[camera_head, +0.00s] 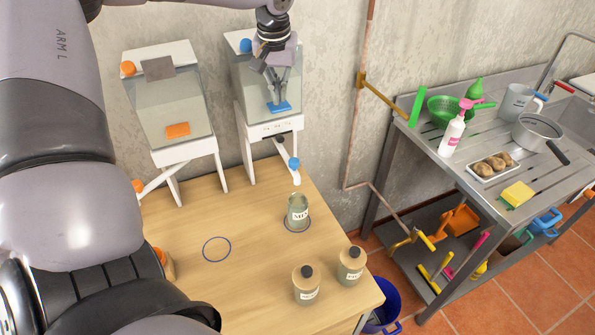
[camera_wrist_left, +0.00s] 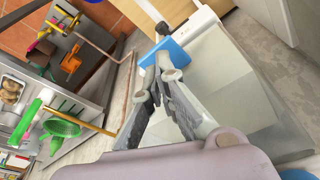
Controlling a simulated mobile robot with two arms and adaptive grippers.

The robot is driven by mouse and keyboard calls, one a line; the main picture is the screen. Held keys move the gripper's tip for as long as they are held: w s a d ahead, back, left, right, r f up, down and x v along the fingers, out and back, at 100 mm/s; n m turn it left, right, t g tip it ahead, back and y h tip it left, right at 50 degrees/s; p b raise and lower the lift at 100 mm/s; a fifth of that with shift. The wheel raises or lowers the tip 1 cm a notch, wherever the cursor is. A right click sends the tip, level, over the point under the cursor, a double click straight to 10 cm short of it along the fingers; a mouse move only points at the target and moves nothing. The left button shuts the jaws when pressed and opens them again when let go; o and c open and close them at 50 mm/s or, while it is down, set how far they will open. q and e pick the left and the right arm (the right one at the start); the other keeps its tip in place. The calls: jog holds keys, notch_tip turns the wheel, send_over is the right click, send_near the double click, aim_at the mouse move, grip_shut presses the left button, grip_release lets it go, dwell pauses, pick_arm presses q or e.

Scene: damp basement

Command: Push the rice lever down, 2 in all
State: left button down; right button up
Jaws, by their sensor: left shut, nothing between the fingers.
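Two clear dispensers with white stands are at the back of the wooden table. The right one (camera_head: 254,92) has a blue knob and a blue lever plate (camera_head: 279,107), also seen in the wrist view (camera_wrist_left: 172,51). The left one (camera_head: 165,110) has an orange knob and an orange plate (camera_head: 178,130). I cannot read which holds rice. My left gripper (camera_head: 275,96) is shut and empty, fingers pointing down at the blue plate; its fingertips (camera_wrist_left: 161,68) touch or nearly touch it. A labelled glass jar (camera_head: 298,213) stands under the right dispenser's spout, on a blue ring.
An empty blue ring (camera_head: 216,249) is on the table (camera_head: 225,290). Two black-lidded jars (camera_head: 306,284) (camera_head: 350,265) stand near the front right corner. A blue bucket (camera_head: 384,306) is on the floor. A steel sink bench (camera_head: 490,185) with kitchen items stands at right.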

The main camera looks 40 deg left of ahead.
aim_at(280, 107)
pick_arm(q)
jog(key=shift+f, duration=0.1)
jog(key=shift+f+b, duration=1.65)
jog(key=shift+f, duration=0.35)
jog(key=shift+r, duration=0.15)
jog(key=shift+r+p, duration=1.45)
jog(key=shift+r, duration=0.55)
notch_tip(280, 107, up, 6)
jog(key=p, duration=0.4)
jog(key=shift+f, duration=0.1)
